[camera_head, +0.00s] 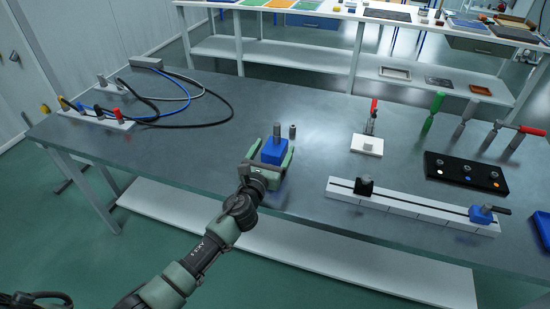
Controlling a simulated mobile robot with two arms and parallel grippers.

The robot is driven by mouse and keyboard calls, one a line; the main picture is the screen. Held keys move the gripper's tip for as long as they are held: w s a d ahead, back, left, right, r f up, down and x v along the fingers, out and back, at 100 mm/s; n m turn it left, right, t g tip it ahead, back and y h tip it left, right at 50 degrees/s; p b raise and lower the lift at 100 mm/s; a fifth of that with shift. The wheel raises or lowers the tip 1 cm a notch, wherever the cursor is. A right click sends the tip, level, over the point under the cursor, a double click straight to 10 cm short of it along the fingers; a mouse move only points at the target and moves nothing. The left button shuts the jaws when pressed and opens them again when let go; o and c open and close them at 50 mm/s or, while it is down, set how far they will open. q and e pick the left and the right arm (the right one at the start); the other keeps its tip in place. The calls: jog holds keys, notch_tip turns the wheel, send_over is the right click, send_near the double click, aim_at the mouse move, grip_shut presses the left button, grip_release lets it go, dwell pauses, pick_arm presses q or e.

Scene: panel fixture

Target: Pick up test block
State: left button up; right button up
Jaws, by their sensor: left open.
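A blue block (274,151) with a grey post on top, which appears to be the test block, stands on the grey table near its front edge, middle of the view. My left gripper (270,160) reaches in from the lower left, with its jaws open and one finger on each side of the block. I cannot tell whether the fingers touch it. The block's lower part is partly hidden by the gripper. My right gripper is not in view.
A small dark cylinder (292,132) stands just behind the block. A white rail (410,206) with a black clamp and a blue slider lies to the right. A white base with a red-handled clamp (367,145) stands behind it. Cables and connectors (97,114) lie at the left.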

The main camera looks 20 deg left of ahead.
pick_arm(q)
jog(key=shift+w, duration=0.9)
grip_shut()
jog(key=shift+r, duration=0.2)
